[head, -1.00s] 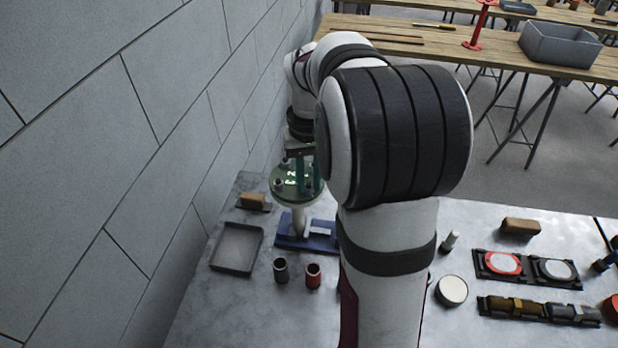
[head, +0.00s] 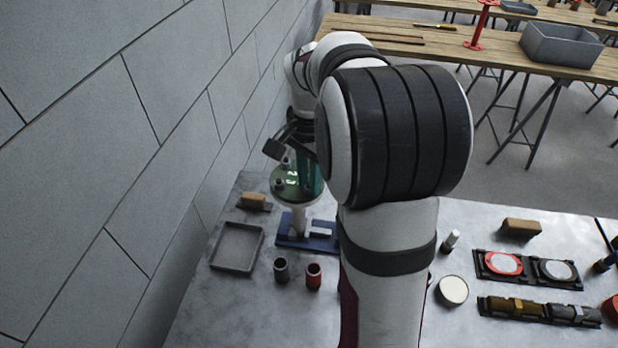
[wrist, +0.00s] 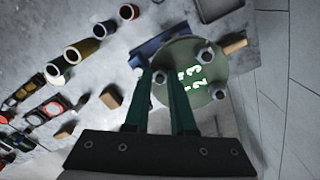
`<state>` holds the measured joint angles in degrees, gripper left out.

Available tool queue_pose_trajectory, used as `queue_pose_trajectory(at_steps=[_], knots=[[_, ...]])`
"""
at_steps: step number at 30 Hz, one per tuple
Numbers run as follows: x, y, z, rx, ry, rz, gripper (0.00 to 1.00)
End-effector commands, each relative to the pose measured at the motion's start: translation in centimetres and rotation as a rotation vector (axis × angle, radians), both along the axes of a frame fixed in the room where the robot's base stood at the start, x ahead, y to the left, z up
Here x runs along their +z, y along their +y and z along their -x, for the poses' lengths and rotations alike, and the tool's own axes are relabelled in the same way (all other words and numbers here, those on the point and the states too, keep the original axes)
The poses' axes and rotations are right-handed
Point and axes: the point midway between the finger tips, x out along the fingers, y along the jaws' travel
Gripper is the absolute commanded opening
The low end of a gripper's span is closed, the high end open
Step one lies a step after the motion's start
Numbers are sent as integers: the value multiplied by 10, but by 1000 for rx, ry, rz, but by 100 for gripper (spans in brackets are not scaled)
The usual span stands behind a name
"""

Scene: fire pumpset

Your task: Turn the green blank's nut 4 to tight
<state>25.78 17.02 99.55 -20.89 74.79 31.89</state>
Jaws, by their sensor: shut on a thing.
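The green blank (head: 290,194) is a round flange with pale numbers on its face, on a pale post above a blue base (head: 292,243). In the wrist view the blank (wrist: 196,100) shows two free grey nuts, one at the top (wrist: 206,57) and one at the right (wrist: 219,93). My gripper (wrist: 160,73) has its two teal fingers shut on a third nut (wrist: 160,77) at the blank's left edge. The fingers partly hide that nut, and I cannot read its number. In the head view my gripper (head: 309,186) reaches down onto the blank, partly behind my arm.
A grey tray (head: 218,264), a dark cup (head: 281,270) and a red cup (head: 313,275) stand near the blank. A wood-backed brush (head: 252,201) lies behind the tray. The block wall (head: 150,190) is close on the left. Several parts lie on the right of the table.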

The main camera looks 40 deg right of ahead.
Motion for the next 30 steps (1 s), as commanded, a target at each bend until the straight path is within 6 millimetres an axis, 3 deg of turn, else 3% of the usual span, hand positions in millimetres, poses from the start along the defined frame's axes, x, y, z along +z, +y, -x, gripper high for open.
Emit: queue_pose_trajectory(at_steps=[18, 30], knots=[[1, -1, -1, -520, -4, 3, 0], [1, -1, -1, -677, -4, 3, 0]])
